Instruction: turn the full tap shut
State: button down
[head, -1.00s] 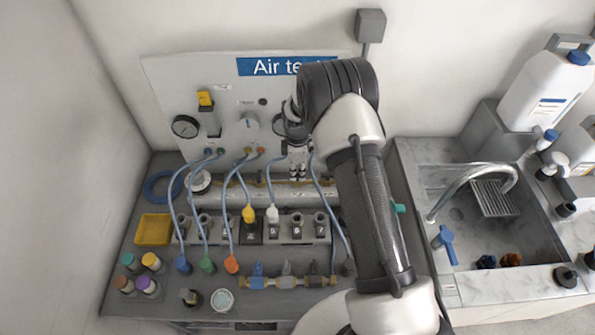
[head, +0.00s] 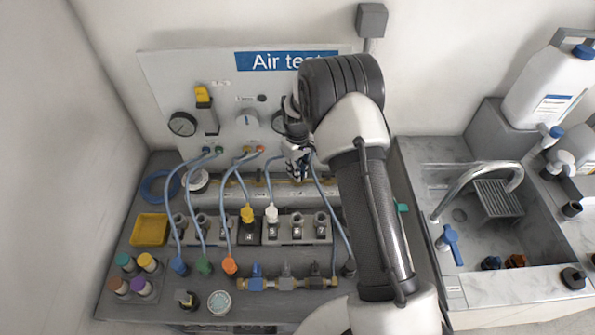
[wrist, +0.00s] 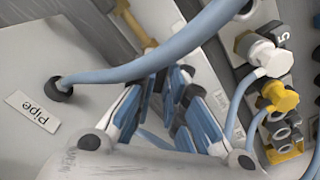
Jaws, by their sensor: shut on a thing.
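My gripper (head: 299,166) is low in front of the upright panel, at the back of the bench. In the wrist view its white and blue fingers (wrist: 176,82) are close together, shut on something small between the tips. The thing held is mostly hidden by the fingers; from its place it seems to be the full tap's handle, but I cannot read its label or see how far it is turned. A brass fitting (wrist: 135,25) shows beyond the fingertips.
Yellow (head: 247,213) and white (head: 272,212) plugs stand in the socket row. A blue tap (head: 257,278) is on the front manifold. The sink (head: 480,240) is at the right.

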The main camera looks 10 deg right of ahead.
jog(key=m, duration=0.4)
jog(key=shift+m+b, duration=0.3)
jog(key=shift+m, duration=2)
jog(key=c, duration=1.6)
grip_release()
jog(key=shift+c, duration=0.2)
notch_tip(320, 180, up, 12)
